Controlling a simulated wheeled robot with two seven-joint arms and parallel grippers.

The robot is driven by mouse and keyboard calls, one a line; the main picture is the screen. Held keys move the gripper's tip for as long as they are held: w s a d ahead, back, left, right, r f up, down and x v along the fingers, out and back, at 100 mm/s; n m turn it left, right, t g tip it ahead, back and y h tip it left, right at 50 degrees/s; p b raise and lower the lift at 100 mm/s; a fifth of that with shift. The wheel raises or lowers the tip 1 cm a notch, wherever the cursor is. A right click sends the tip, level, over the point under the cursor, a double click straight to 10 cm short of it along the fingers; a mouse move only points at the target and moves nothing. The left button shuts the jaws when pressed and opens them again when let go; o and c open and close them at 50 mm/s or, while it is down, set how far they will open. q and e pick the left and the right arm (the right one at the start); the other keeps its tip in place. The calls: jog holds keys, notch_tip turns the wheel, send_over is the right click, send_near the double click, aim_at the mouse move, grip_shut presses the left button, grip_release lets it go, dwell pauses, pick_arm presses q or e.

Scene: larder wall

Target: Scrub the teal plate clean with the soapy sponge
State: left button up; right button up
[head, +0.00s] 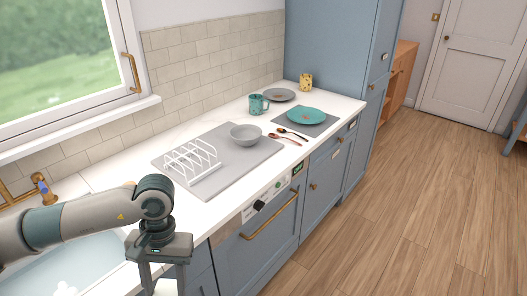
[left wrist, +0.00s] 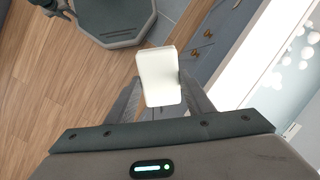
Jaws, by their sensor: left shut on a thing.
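The teal plate (head: 306,116) lies on a grey mat (head: 327,126) towards the far end of the counter; its small surface marks are hard to make out. My left gripper (head: 165,286) is at the bottom of the head view, by the sink, well apart from the plate. It is shut on a pale, off-white block, the sponge (left wrist: 159,76), which stands out between the two fingers in the left wrist view. A dark part at the top left of the left wrist view may be my right gripper (left wrist: 56,8); its jaws are unclear.
A drying mat (head: 232,172) holds a white rack (head: 190,160) and a grey bowl (head: 245,134). Two spoons (head: 287,138), a teal mug (head: 259,104), a grey plate (head: 279,95) and a yellow cup (head: 305,82) surround the teal plate. A tap (head: 44,188) stands by the sink (head: 75,262).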

pick_arm(q)
jog(key=x, duration=0.8)
jog(key=shift+s+d+f, duration=0.3)
jog(key=shift+s, duration=0.2)
